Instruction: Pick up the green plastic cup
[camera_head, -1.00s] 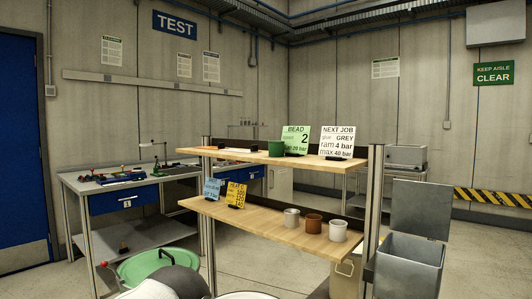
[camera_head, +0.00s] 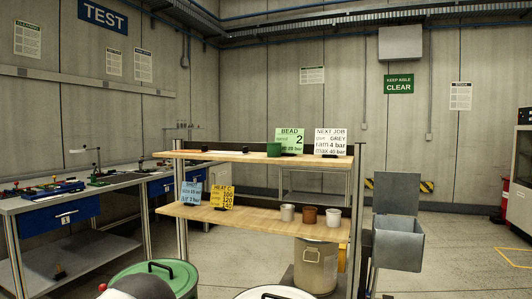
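The green plastic cup (camera_head: 274,149) stands upright on the upper shelf (camera_head: 225,156) of the wooden rack, left of the green BEAD card (camera_head: 289,140). Its mouth is up and nothing shows inside it. Neither of my grippers is seen in the head view. A grey and white rounded part at the bottom left looks like part of my own arm.
A grey cup (camera_head: 287,212), a brown cup (camera_head: 309,215) and another light cup (camera_head: 333,217) stand on the lower shelf (camera_head: 260,221). Drums with lids (camera_head: 180,273) stand low in front. A grey bin (camera_head: 398,245) is at right. Open floor (camera_head: 460,270) lies at far right.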

